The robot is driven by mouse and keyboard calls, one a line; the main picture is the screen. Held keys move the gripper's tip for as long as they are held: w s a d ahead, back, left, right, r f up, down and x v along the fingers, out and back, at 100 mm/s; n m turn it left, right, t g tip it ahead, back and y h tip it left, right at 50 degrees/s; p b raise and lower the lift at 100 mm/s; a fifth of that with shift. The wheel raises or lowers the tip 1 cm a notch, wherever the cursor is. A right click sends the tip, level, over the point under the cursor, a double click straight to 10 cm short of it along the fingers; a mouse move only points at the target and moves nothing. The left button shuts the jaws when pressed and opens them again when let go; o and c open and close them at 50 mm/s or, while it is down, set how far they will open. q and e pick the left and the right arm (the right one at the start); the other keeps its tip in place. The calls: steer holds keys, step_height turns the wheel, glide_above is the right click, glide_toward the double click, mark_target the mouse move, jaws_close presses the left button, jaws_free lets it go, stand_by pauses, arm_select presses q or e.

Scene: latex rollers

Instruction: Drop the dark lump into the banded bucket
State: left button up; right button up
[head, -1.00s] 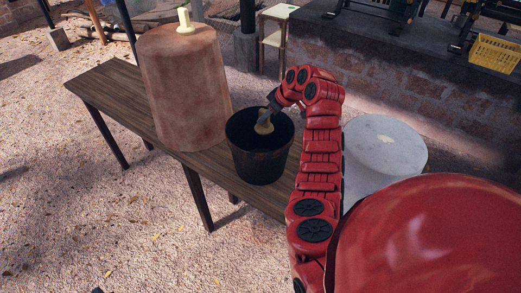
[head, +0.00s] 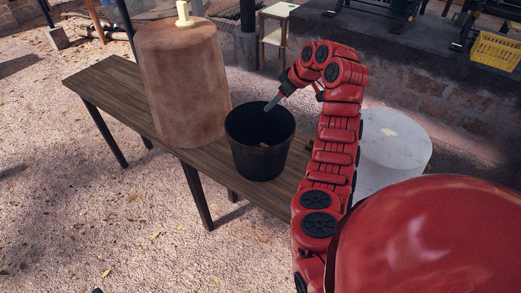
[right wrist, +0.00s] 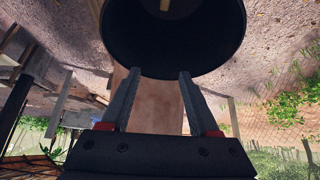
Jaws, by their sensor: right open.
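The dark bucket (head: 254,166) stands upright on the wooden bench, its mouth facing up. My right gripper (head: 272,104) is above the bucket's far right rim. In the right wrist view its two fingers (right wrist: 158,82) are apart with nothing between them. The bucket's dark interior (right wrist: 200,45) fills the top of that view, with a bit of the tan lump (right wrist: 165,5) at the top edge. My left gripper is out of view.
A large reddish-brown cylinder (head: 184,85) with a pale yellow piece (head: 183,14) on top stands left of the bucket on the bench (head: 105,88). A white round-topped drum (head: 400,142) is right of my arm. A yellow basket (head: 497,52) sits at far right.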

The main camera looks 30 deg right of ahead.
steer(key=p+v, duration=0.8)
steer(key=v, duration=0.3)
steer(key=shift+w+r, duration=0.1)
